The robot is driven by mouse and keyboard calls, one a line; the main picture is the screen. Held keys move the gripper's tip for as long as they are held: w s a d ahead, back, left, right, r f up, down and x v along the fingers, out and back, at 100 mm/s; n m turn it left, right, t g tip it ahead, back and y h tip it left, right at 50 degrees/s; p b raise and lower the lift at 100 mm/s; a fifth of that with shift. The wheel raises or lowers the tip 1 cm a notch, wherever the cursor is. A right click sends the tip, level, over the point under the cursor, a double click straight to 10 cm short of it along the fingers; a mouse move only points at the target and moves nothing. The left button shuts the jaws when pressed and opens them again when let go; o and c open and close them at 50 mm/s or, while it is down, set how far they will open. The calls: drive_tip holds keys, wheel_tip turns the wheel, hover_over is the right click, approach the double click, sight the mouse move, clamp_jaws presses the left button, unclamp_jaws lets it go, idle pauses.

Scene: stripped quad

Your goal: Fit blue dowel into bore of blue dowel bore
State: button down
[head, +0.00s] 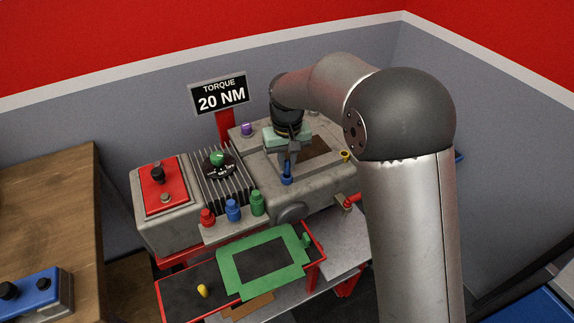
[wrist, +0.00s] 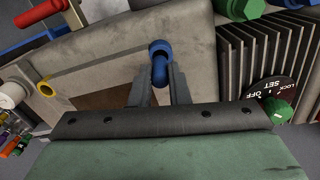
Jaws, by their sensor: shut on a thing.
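My gripper (head: 287,163) is shut on the blue dowel (head: 288,166) over the grey machine block, its fingers pointing down. In the wrist view the blue dowel (wrist: 160,75) shows between the two fingertips (wrist: 159,88). The blue dowel bore (head: 286,180) is a blue collar on the block directly under the dowel. In the wrist view the blue bore's rim (wrist: 160,46) shows just beyond the dowel, and the two overlap in the picture. I cannot tell whether the dowel's lower end is inside the bore or just above it.
A purple collar (head: 247,129) and a yellow collar (head: 346,155) sit on the same block. Red (head: 208,217), blue (head: 233,210) and green (head: 257,203) knobs stand along its front. A ribbed section with a dial (head: 219,164) lies left. A green frame (head: 231,276) lies in front.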

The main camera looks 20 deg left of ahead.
sight(288, 173)
wheel_tip(288, 173, down, 3)
drive_tip(key=shift+r, duration=0.15)
drive_tip(key=shift+s, duration=0.1)
drive_tip(key=shift+s+d+f+b, duration=0.1)
drive_tip(key=shift+f+b, duration=0.1)
drive_tip(key=shift+f, duration=0.15)
drive_tip(key=shift+s+d+f+b, duration=0.1)
drive_tip(key=shift+f+b, duration=0.05)
drive_tip(key=shift+f, duration=0.2)
drive_tip(key=c, duration=1.5)
unclamp_jaws()
drive_tip(key=shift+f, duration=0.1)
drive_tip(key=shift+o, duration=0.6)
drive_tip(key=shift+a+r+p, duration=0.1)
drive_tip(key=shift+r+p, duration=0.3)
drive_tip(key=shift+r, duration=0.15)
drive_tip(key=shift+w+r, duration=0.15)
drive_tip(key=shift+r, duration=0.2)
wheel_tip(288, 173, up, 11)
drive_tip(key=shift+w+r+b, duration=0.1)
drive_tip(key=shift+b, duration=0.5)
drive_tip(key=shift+r, duration=0.35)
